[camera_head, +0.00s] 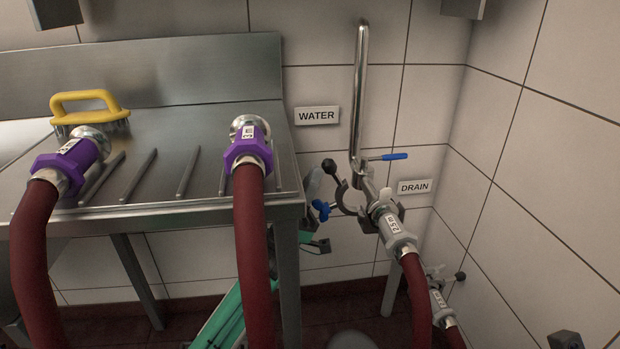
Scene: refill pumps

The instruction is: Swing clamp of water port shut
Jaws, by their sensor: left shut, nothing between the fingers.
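The clamp of the water port (352,199) is a grey ring standing open as a curved C, below and right of the WATER sign. A blue wing knob (321,209) sits at its left. A black ball on a lever (329,166) rises just above. My left gripper (319,244) shows as a small teal and dark shape below the wing knob, apart from the clamp. It is shut and holds nothing visible. The table leg and a red hose partly hide its arm. The port behind the clamp is partly hidden. My right gripper is not in view.
Two red hoses with purple couplings (248,147) rest at the steel table (190,80), beside a yellow-handled brush (90,108). A chrome pipe (359,100) stands upright beside the clamp. A labelled hose coupling (396,234) and another hose lie close on the right.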

